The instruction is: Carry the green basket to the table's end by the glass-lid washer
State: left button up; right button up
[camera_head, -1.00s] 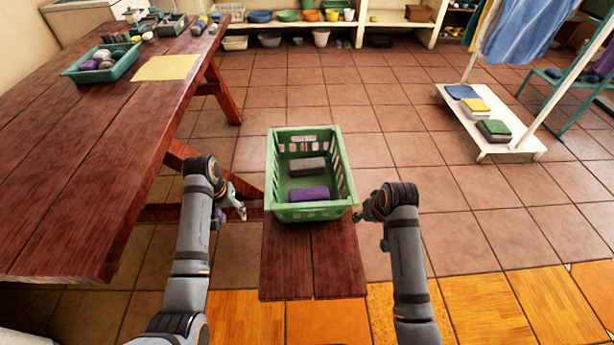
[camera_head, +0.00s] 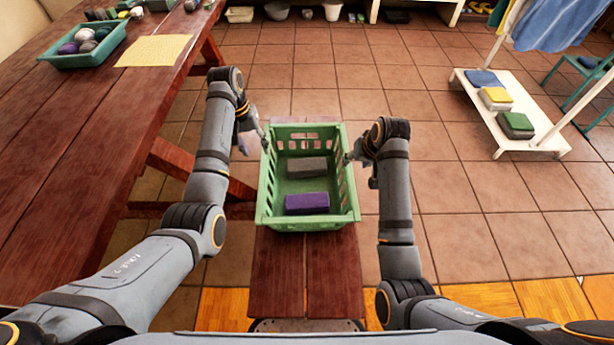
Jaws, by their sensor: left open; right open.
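The green basket (camera_head: 308,222) stands upright on a dark red wooden bench (camera_head: 306,275) in front of me. Inside it lie a purple block (camera_head: 307,203) and a grey block (camera_head: 307,167). My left gripper (camera_head: 262,136) is open at the basket's left side, by the rim towards the far end. My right gripper (camera_head: 352,156) is open at the basket's right side, close to the rim. Whether either one touches the rim is hard to tell. The long red wooden table (camera_head: 70,190) is on the left. I cannot make out the glass-lid washer.
On the table are a teal tray (camera_head: 70,60) of rounded items and a yellow cloth (camera_head: 154,50). A white rack (camera_head: 470,110) with folded cloths stands on the right. The tiled floor (camera_head: 450,190) between is clear.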

aim_at(262, 165)
pick_arm(q)
jog(key=f, duration=0.3)
jog(key=d+f, duration=0.1)
jog(key=f, duration=0.6)
jog(key=shift+d+f, duration=0.2)
jog(key=shift+f, duration=0.05)
pick_arm(e)
jog(key=x, duration=1)
jog(key=shift+f, duration=0.3)
pick_arm(q)
grip_shut()
pick_arm(e)
grip_shut()
pick_arm(q)
jog(key=shift+w+a, duration=0.1)
jog(key=shift+a, duration=0.1)
pick_arm(e)
jog(key=shift+w+d, duration=0.1)
jog(key=shift+d, duration=0.1)
